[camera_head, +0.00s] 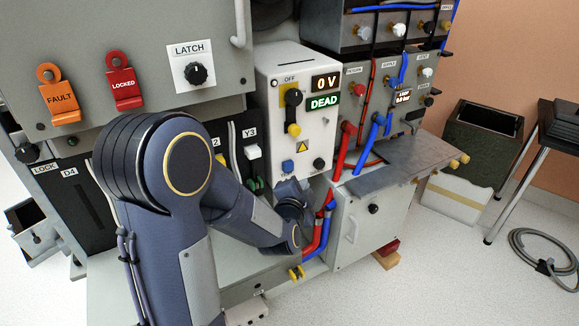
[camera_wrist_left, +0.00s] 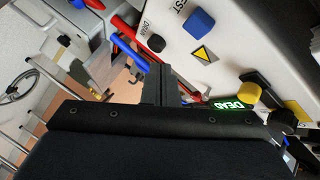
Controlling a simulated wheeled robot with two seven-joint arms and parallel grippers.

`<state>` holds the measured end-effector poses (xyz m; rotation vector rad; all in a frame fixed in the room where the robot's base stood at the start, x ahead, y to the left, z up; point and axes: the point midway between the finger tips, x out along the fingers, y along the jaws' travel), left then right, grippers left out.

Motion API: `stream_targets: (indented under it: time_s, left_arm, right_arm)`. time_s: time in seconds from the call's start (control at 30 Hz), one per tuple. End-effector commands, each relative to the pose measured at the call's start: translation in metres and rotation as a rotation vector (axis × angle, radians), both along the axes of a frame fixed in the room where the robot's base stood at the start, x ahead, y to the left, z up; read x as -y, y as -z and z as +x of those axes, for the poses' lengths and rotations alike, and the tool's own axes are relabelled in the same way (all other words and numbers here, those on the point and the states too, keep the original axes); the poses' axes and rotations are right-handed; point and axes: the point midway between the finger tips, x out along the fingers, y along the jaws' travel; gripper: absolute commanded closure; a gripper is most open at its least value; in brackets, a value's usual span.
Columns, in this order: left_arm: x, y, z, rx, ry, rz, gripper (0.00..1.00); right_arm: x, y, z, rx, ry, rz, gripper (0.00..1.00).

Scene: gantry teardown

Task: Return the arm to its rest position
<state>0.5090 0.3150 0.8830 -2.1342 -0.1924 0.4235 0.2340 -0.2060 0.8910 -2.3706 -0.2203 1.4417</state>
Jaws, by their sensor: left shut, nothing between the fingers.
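My left arm (camera_head: 186,170) rises at the lower left of the head view and bends forward and down. Its left gripper (camera_head: 291,188) is in front of the lower part of the white meter box (camera_head: 275,75), near the red and blue hoses (camera_head: 322,230). In the left wrist view the dark gripper fingers (camera_wrist_left: 163,82) are together with nothing seen between them. They are beside the box's face; I cannot tell whether they touch it. My right gripper is in neither view.
The box shows "0 V" and "DEAD" (camera_head: 324,102). Left stands a grey cabinet with a FAULT tag (camera_head: 59,102), a LOCKED tag (camera_head: 124,87) and a LATCH knob (camera_head: 195,73). A metal shelf (camera_head: 400,160) juts out right. Open floor lies at lower right, with a coiled cable (camera_head: 540,255).

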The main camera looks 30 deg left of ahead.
Motion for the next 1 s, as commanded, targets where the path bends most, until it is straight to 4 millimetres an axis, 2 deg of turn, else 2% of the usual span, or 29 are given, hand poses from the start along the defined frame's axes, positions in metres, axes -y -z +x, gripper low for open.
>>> stream_targets:
  time_s: [0.2,0.77,0.87,1.0]
  left_arm:
    - [0.015,-0.001,-0.008,0.000,0.000,0.001,1.00]
    - [0.016,-0.001,-0.009,-0.001,-0.001,-0.007,1.00]
    - [0.018,-0.008,-0.014,-0.013,0.008,-0.094,1.00]
    - [0.034,-0.032,-0.035,-0.074,0.043,-0.417,1.00]
  right_arm:
    - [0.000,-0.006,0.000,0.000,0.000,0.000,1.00]
    - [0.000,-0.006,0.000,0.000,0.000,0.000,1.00]
    - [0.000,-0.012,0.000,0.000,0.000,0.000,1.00]
    - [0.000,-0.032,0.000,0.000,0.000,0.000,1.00]
